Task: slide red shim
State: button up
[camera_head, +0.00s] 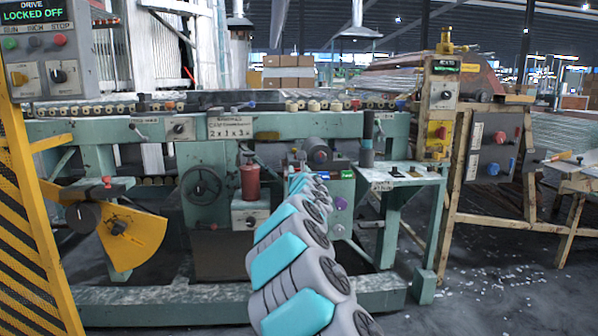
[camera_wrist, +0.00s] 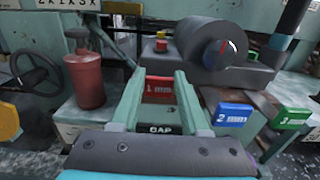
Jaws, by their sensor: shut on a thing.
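The red shim (camera_wrist: 159,90), marked 1 mm, shows in the wrist view between the two pale fingers of my gripper (camera_wrist: 159,76). The fingers are shut on its sides, and its labelled face is toward the camera. A dark label reading GAP (camera_wrist: 161,129) shows between the fingers, nearer the wrist. In the head view my arm reaches forward to the green machine (camera_head: 270,130), and it hides the gripper and most of the shim area.
A blue 2 mm shim (camera_wrist: 232,114) and a green 3 mm shim (camera_wrist: 293,118) stand to the right. A red bottle (camera_wrist: 87,80) stands close on the left. A grey cylinder (camera_wrist: 208,40) sits just behind the fingers. A dark post (camera_wrist: 290,25) rises at right.

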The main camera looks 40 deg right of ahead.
grip_shut()
dwell(0.8)
